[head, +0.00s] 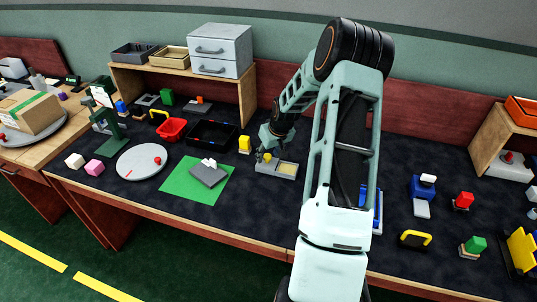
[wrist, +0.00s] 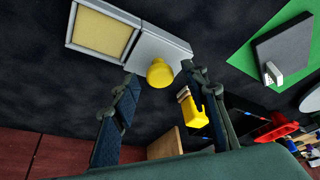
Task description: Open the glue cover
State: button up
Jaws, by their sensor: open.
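The glue box is a low grey tray (head: 290,176) with a cream-coloured pad (head: 286,168) in the head view. In the wrist view the same tray (wrist: 70,30) lies at the upper left, its pad (wrist: 101,30) uncovered. A plain grey cover (wrist: 165,48) adjoins the pad and carries a round yellow knob (wrist: 160,73). My gripper (head: 268,148) is low over the knob end of the box. In the wrist view my gripper (wrist: 161,80) is open, one finger on each side of the knob, with gaps visible. Whether the fingertips reach below the knob's top is unclear.
A yellow block (head: 244,144) stands just left of the box, close to one finger in the wrist view (wrist: 193,112). A black tray (head: 212,135) and a green mat (head: 180,182) with a grey piece lie farther left. Dark table below the box is clear.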

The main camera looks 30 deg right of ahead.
jog(key=v, duration=1.2)
jog(key=shift+w, duration=0.15)
